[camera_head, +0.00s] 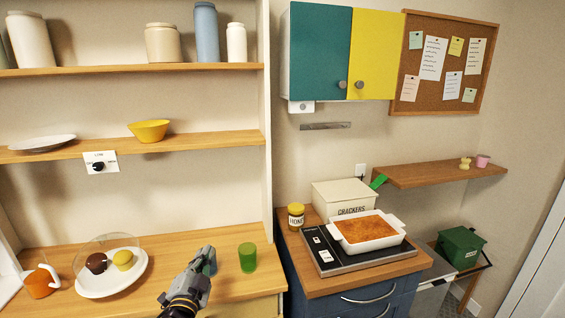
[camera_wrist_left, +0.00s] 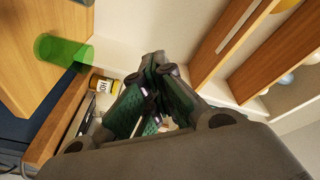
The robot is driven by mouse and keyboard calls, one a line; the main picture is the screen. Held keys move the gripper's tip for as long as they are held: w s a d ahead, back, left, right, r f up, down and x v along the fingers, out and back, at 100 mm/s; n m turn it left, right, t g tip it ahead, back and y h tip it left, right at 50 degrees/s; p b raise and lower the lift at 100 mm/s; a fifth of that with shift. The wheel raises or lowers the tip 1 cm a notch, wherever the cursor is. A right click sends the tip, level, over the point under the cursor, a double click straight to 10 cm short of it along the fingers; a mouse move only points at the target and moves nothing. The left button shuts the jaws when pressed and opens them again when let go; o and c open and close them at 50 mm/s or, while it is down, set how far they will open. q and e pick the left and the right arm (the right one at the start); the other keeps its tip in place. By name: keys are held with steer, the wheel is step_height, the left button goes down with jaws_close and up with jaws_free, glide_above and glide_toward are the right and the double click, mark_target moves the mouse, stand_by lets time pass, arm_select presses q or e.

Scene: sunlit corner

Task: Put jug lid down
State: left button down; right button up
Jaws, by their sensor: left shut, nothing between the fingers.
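A jug (camera_head: 40,283) with orange contents and a pale handle stands at the far left of the wooden counter in the head view. I cannot make out a separate jug lid in either view. My left gripper (camera_head: 207,262) is over the counter, between the white plate and the green cup. It is shut and empty. Its closed fingers (camera_wrist_left: 158,66) also show in the left wrist view. My right gripper is in neither view.
A green cup (camera_head: 247,257) stands just right of my left gripper. A white plate (camera_head: 112,288) holds two small cakes under a clear dome. A honey jar (camera_head: 296,216), a cracker box (camera_head: 343,196) and a baking dish (camera_head: 368,243) crowd the right-hand cabinet. Shelves (camera_head: 150,143) hang above the counter.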

arm_select(q)
steer(key=s+a+f+n+g+y, duration=0.3)
steer(key=s+f+n+g, duration=0.15)
steer(key=f, duration=0.35)
steer(key=s+d+f+n+g+h, duration=0.2)
steer(key=s+f+g, duration=0.4)
steer(key=s, duration=0.5)
steer(key=s+d+f+n+g+h, duration=0.1)
steer(key=s+f+n+g, duration=0.1)
steer(key=s+f+g, duration=0.55)
steer(key=s+f+t, duration=0.1)
steer(key=s+f, duration=0.2)
steer(key=f, duration=1.4)
steer(key=s+f, duration=0.4)
steer(key=f, duration=1.3)
steer(key=s+a+f, duration=0.2)
steer(key=s+f, duration=0.7)
steer(key=s, duration=0.2)
steer(key=s+a+f, duration=0.2)
steer(key=s+f, duration=0.8)
steer(key=shift+s+g, duration=0.4)
steer(key=c, duration=2.2)
jaws_free()
steer(key=shift+a+r+m, duration=0.1)
steer(key=shift+m, duration=0.15)
